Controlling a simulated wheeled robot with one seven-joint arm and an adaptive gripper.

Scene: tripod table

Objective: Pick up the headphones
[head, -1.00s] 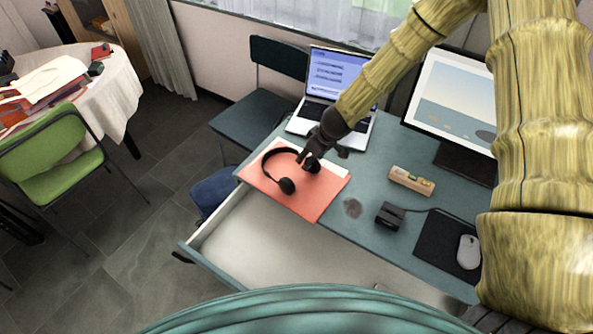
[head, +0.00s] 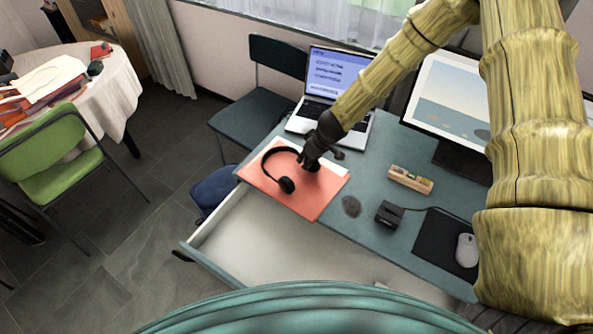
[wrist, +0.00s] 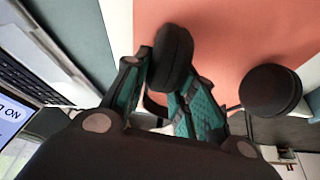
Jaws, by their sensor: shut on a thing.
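The black headphones (head: 267,160) lie on an orange folder (head: 304,203) on the desk. In the head view the headband curves to the left and one ear cup (head: 286,185) rests toward the front. My gripper (head: 308,164) is at the other ear cup, on the right side of the headphones, and partly hides it. In the wrist view my gripper (wrist: 160,103) is shut on the headphones near one ear cup (wrist: 171,58). The second ear cup (wrist: 270,90) shows apart to the right, over the orange folder.
A laptop (head: 338,75) stands open behind my gripper. A monitor (head: 452,97), a small wooden box (head: 410,179), a black device (head: 389,214) and a mouse (head: 467,250) are to the right. An open drawer (head: 270,245) juts out below the desk's front edge.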

